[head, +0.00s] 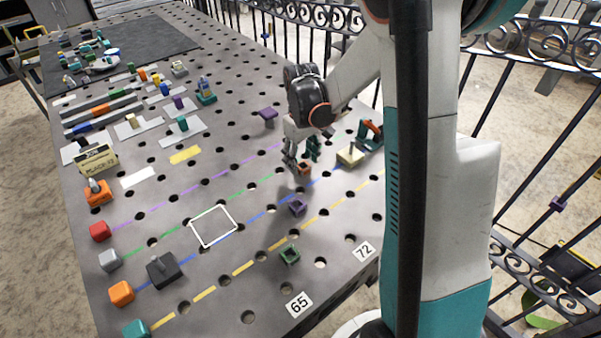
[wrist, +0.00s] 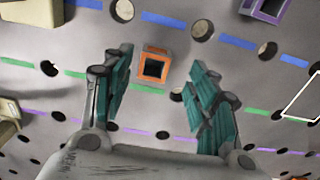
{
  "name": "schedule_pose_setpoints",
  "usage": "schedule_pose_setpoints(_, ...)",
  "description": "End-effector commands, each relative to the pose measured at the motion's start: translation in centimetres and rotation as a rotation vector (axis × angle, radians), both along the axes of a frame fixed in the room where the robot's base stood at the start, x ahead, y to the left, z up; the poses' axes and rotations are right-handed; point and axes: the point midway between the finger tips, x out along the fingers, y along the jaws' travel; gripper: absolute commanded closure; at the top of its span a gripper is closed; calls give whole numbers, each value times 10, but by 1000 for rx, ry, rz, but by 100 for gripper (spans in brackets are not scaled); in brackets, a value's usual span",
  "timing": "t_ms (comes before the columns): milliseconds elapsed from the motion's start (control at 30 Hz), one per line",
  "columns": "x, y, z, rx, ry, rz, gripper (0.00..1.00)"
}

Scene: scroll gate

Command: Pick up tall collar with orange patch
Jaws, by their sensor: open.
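A small square collar with orange faces and a dark square opening (head: 305,170) stands on the perforated table, just below my gripper in the head view. It also shows in the wrist view (wrist: 154,50), upper middle. My gripper (head: 302,158) is open, with its teal-padded fingers (wrist: 160,60) spread to either side of the collar in the wrist view. The fingers look apart from the collar and nothing is held. The exact height of the fingertips above the table is hard to tell.
A purple collar (head: 298,207) and a green collar (head: 289,255) stand nearer the front. A cream block (head: 350,156) and a red-and-green clamp-like part (head: 370,133) are to the right. A purple piece (head: 268,115) stands behind. A white square outline (head: 214,227) lies left, empty.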

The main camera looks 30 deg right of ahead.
Motion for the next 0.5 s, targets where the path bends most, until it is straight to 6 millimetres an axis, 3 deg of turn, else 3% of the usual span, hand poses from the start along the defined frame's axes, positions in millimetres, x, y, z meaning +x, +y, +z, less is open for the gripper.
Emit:
schedule_pose_setpoints(33, -1, 1, -12, 0, 0, 0, 47)
schedule_pose_setpoints(133, -1, 0, -23, 0, 0, 0, 47)
schedule_pose_setpoints(367, -1, 0, -24, 0, 0, 0, 47)
schedule_pose_setpoints(400, -1, 0, -24, 0, 0, 0, 49)
schedule_pose_setpoints(500, -1, 0, -24, 0, 0, 0, 72)
